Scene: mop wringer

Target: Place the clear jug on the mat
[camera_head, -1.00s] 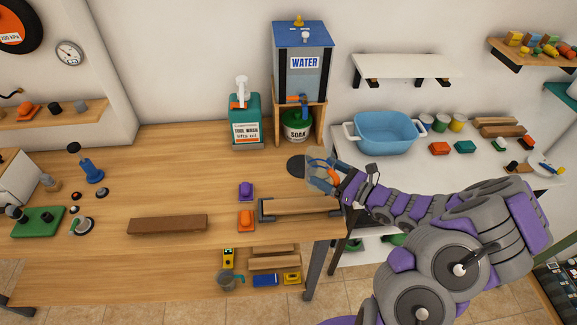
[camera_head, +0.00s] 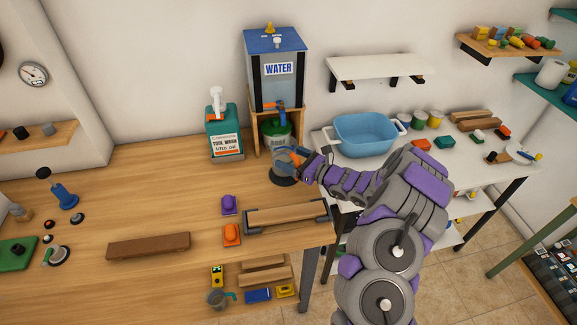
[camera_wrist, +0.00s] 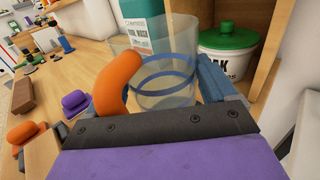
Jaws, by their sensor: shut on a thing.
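The clear jug (camera_head: 281,160) is held upright by my gripper (camera_head: 297,158), in front of the water tank. In the wrist view, the see-through jug (camera_wrist: 166,88) with blue bands is between an orange curved piece on the left and a blue-grey finger on the right. The dark round mat (camera_head: 284,180) lies on the wooden bench just below the jug, partly hidden by jug and gripper. I cannot tell whether the jug's base touches it.
The water tank (camera_head: 277,75) stands on a wooden stand, with a green-lidded soak tub (camera_head: 277,132) beneath it. A tool wash bottle (camera_head: 224,132) is to the left. A blue basin (camera_head: 364,135) stands on the white table at right. A wooden clamp-ended block (camera_head: 286,217) lies in front.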

